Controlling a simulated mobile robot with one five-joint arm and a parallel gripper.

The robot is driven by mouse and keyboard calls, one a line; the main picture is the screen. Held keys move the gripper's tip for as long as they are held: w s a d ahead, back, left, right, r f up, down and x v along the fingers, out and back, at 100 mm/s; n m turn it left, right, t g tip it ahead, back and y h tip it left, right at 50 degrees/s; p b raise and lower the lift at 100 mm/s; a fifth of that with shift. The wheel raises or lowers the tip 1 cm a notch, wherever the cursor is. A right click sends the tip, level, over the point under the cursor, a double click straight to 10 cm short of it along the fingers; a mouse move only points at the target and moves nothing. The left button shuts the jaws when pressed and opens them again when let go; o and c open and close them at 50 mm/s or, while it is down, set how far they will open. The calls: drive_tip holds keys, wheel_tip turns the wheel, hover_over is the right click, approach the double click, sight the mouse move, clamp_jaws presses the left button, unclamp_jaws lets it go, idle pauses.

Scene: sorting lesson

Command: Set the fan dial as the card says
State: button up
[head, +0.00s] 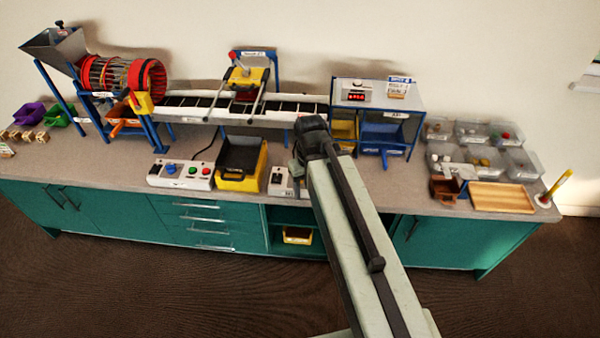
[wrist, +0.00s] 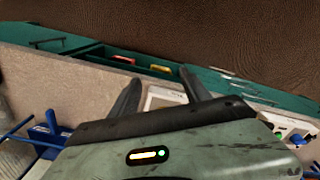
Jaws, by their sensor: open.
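A white control panel (head: 180,174) with a blue knob (head: 171,169), a green button and a red button stands near the bench's front edge in the head view; part of it shows at right in the wrist view (wrist: 294,135). A smaller pale box (head: 282,181) stands right of the yellow bin. It shows between my fingers in the wrist view (wrist: 165,96), its face largely hidden. I cannot tell which one carries the fan dial. My gripper (wrist: 160,77) is open and empty above the bench by the small box. A white card (head: 397,87) stands on the blue-framed table, too small to read.
A yellow bin with a black inside (head: 241,164) stands between the panel and the small box. A conveyor (head: 215,107) and a red drum (head: 148,80) are behind. Clear containers (head: 476,132) and a wooden tray (head: 500,197) are at right.

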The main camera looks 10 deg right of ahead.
drive_tip(key=w+n, duration=0.4)
drive_tip(key=n, duration=0.2)
drive_tip(key=w+n, duration=0.4)
drive_tip(key=n, duration=0.3)
drive_tip(key=w+n, duration=0.5)
drive_tip(key=n, duration=0.1)
drive_tip(key=shift+a+f+n, duration=0.1)
drive_tip(key=shift+f+n, duration=0.05)
drive_tip(key=shift+n, duration=0.15)
drive_tip(key=shift+w+n, duration=0.35)
drive_tip(key=shift+n, duration=0.55)
wheel_tip(320, 180, down, 8)
drive_tip(key=b, duration=0.8)
clamp_jaws()
